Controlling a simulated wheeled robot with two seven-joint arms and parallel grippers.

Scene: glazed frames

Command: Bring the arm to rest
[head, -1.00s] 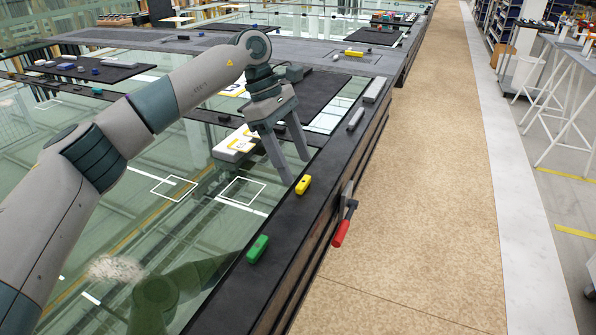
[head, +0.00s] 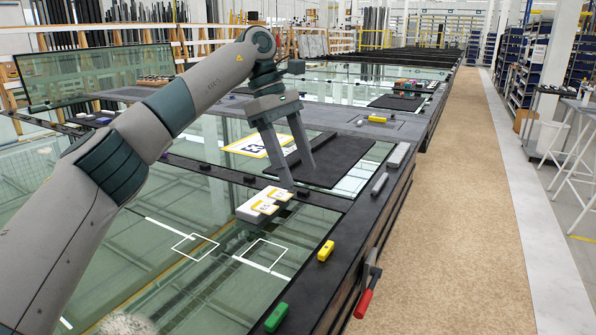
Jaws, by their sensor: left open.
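My left arm reaches in from the left over the glass-topped table (head: 200,290). My left gripper (head: 300,176) is open, its two fingers pointing down with nothing between them. Behind the fingers lies a black mat (head: 345,150). A white block with yellow-edged labels (head: 264,205) sits on the glass just below and left of the fingertips. A yellow block (head: 326,251) and a green block (head: 276,317) lie on the table's dark right edge, nearer to me. My right gripper is not in view.
A red-handled clamp (head: 364,302) sticks out from the table's right side. Grey bars (head: 399,155) lie on the edge farther back. A yellow-framed marker card (head: 256,146) lies behind the gripper. The tan walkway (head: 455,220) on the right is clear.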

